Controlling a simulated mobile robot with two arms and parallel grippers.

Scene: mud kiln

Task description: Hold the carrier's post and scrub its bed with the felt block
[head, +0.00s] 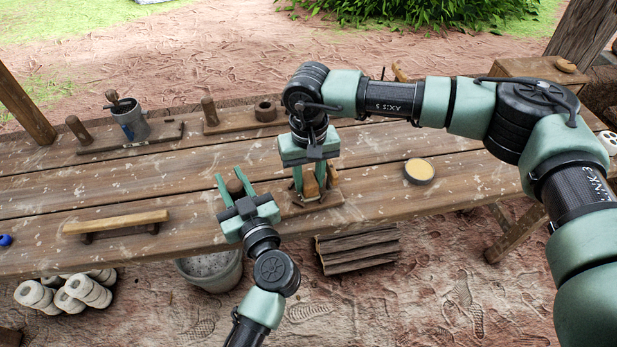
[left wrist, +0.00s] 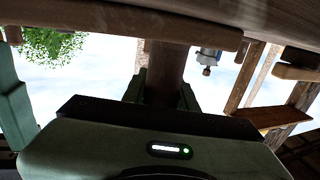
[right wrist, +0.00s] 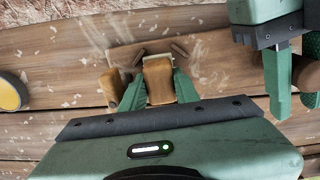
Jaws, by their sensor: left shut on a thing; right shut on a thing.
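My left gripper (head: 230,185) is shut on a brown wooden post (head: 237,187) at the bench's front edge; the dark post also shows between its fingers in the left wrist view (left wrist: 166,75). My right gripper (head: 309,190) points down, shut on the tan felt block (right wrist: 158,80). The block is over the carrier's flat wooden bed (right wrist: 125,55), which has short dark pegs; whether it touches cannot be told. The bed's near part is hidden by my right gripper. The join between post and bed is not clear.
A rounded wooden piece (right wrist: 110,85) stands close beside my right fingers. A round tin with yellow contents (head: 419,171) is to the right. A wooden bar (head: 115,222) lies left, and a grey pot (head: 130,122) stands behind. Bench boards between are mostly clear.

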